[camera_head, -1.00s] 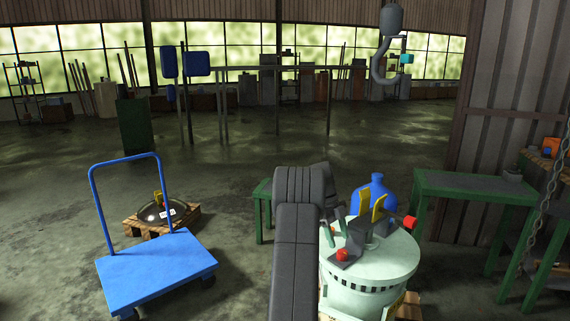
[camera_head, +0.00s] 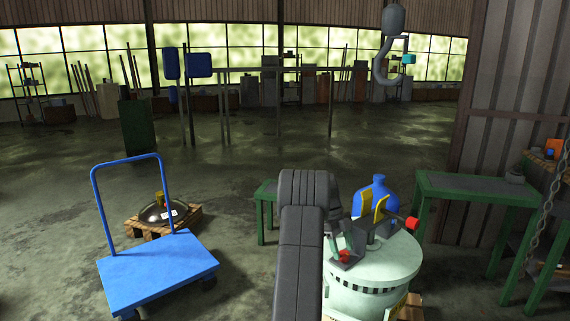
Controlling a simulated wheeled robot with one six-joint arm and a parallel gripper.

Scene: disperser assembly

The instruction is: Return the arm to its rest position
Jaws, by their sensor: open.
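My dark grey arm (camera_head: 298,255) rises from the bottom edge and bends at a thick ribbed elbow (camera_head: 308,190). The part beyond the elbow runs away behind it and is mostly hidden. The arm covers part of the drum's left side in this view.
A blue cart (camera_head: 158,270) stands at left, with a dark domed part (camera_head: 160,212) on a pallet behind it. A blue jug (camera_head: 378,188) is behind the drum. A green table (camera_head: 475,187) is at right. A hook (camera_head: 385,65) hangs above. Open floor lies in the middle.

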